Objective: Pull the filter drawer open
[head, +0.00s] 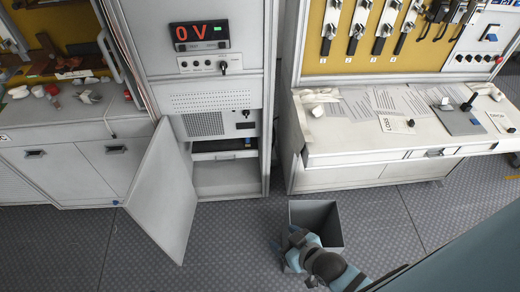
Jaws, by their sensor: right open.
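The cabinet in the middle has its lower door (162,190) swung open to the left. Inside it, below a vented panel (210,124), a shallow dark drawer-like unit (222,155) sits above an empty-looking bay. I take this for the filter drawer; it looks closed, but its handle is too small to make out. My right gripper (294,250) is low in front of the cabinet and to its right, over the grey bin, well apart from the drawer. It is open, and no held object shows. Its fingertips are partly hidden by its own body. My left gripper is not in view.
An open grey bin (316,222) stands on the floor beside my right gripper. The open door edge juts into the floor space. A white workbench (350,152) with papers and switches is at right, another counter (75,120) at left. Floor before the cabinet is clear.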

